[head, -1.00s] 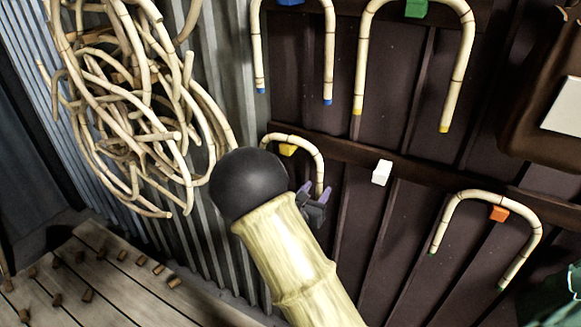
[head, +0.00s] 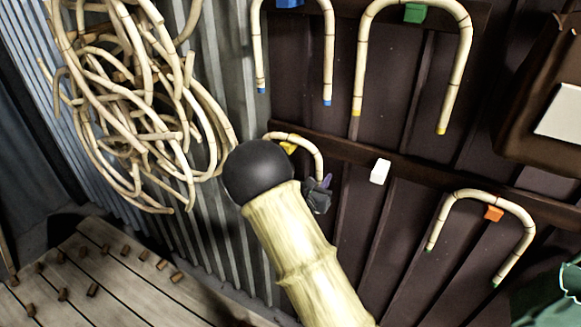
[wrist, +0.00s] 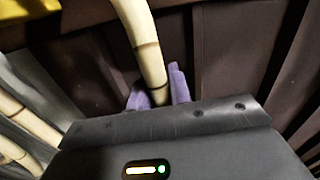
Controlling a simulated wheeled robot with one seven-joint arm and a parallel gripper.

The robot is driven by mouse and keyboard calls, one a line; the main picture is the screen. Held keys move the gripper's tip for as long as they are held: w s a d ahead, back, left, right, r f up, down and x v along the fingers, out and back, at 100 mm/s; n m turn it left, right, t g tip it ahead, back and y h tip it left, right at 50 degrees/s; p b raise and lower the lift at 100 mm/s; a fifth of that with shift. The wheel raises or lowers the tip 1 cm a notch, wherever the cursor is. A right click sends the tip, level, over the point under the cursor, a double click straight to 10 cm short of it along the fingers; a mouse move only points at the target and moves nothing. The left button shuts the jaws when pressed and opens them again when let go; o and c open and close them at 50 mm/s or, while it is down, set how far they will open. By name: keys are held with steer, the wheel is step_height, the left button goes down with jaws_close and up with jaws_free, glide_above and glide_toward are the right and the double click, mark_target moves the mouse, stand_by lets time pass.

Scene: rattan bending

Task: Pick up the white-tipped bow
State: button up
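A pale bent-cane bow (head: 307,144) hangs over a yellow block (head: 289,148) on the dark wall, in the middle of the head view. Its left leg and tips are hidden behind my arm and gripper, so I see no white tip. My gripper (head: 321,184) is at the lower end of its right leg. In the wrist view the cane (wrist: 145,45) runs down between my two purple fingers (wrist: 160,92), with one finger on each side and very close to it. I cannot tell whether they press on it. The lower end is hidden behind the gripper body.
A white block (head: 380,172) to the right is bare. Other bows hang on a blue block (head: 289,3), a green block (head: 415,13) and an orange block (head: 494,213). A cane tangle (head: 135,110) hangs at left. Several cane offcuts lie on the planks (head: 120,290).

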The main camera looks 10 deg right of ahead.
mark_target(319, 164)
jaws_close()
steer(key=shift+r+b, duration=0.15)
steer(key=shift+b, duration=0.35)
step_height(319, 164, up, 7)
steer(key=b, duration=0.2)
steer(key=shift+s+a+b, duration=0.1)
steer(key=shift+s+b, duration=0.05)
steer(key=shift+b, duration=0.2)
steer(key=b+v, duration=0.5)
steer(key=v, duration=1.4)
steer(key=shift+s+a, duration=0.25)
steer(key=shift+s, duration=0.05)
